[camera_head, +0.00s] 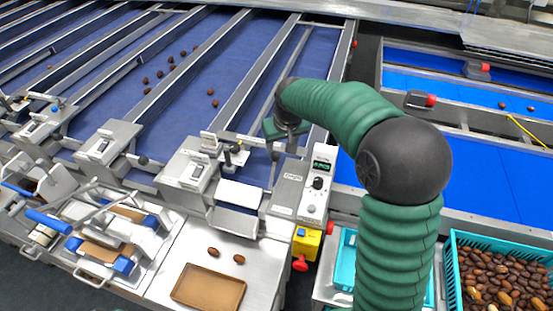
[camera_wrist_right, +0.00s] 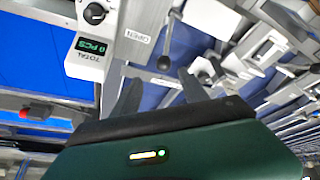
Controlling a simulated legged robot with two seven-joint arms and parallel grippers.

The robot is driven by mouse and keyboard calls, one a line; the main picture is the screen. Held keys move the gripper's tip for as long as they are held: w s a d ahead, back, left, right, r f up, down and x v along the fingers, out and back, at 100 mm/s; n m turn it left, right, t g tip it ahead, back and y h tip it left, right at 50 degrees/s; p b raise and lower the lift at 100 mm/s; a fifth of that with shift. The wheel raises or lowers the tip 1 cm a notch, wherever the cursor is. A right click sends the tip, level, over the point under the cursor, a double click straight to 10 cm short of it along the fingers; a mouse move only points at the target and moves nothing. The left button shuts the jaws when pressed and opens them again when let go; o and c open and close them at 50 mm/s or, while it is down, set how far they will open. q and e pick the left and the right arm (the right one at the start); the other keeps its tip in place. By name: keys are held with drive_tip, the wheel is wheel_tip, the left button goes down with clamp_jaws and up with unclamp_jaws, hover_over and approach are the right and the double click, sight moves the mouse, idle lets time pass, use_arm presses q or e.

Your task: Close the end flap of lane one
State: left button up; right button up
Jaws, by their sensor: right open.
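A pale metal end flap (camera_head: 239,194) hangs tilted at the near end of the lane beside the counter box. Which number this lane bears is not legible. My right gripper (camera_head: 288,138) is over the end of this lane, behind the flap, with my green arm reaching across from the near side. In the right wrist view its two dark fingers (camera_wrist_right: 160,92) stand apart with nothing between them. A lever with a black knob (camera_wrist_right: 163,63) lies just beyond the fingertips, near an "OPEN" label (camera_wrist_right: 137,36). My left gripper is out of view.
The counter box (camera_head: 318,182) with a display and dial stands just right of the lane end. A brown tray (camera_head: 208,288) and two dates lie on the steel table (camera_head: 180,262). A teal crate (camera_head: 453,270) of dates is at lower right.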

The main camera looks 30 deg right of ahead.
sight(275, 160)
drive_tip(key=x, duration=0.4)
drive_tip(key=p+x, duration=0.1)
drive_tip(key=x, duration=0.3)
drive_tip(key=a+p+x, duration=0.1)
drive_tip(key=x, duration=0.4)
drive_tip(key=shift+w, duration=0.1)
drive_tip(key=shift+w+d+f, duration=0.1)
drive_tip(key=shift+d+f, duration=0.25)
drive_tip(key=shift+d, duration=0.05)
drive_tip(key=shift+a, duration=0.25)
drive_tip(key=c, duration=1)
clamp_jaws()
drive_tip(key=shift+d+r, duration=0.1)
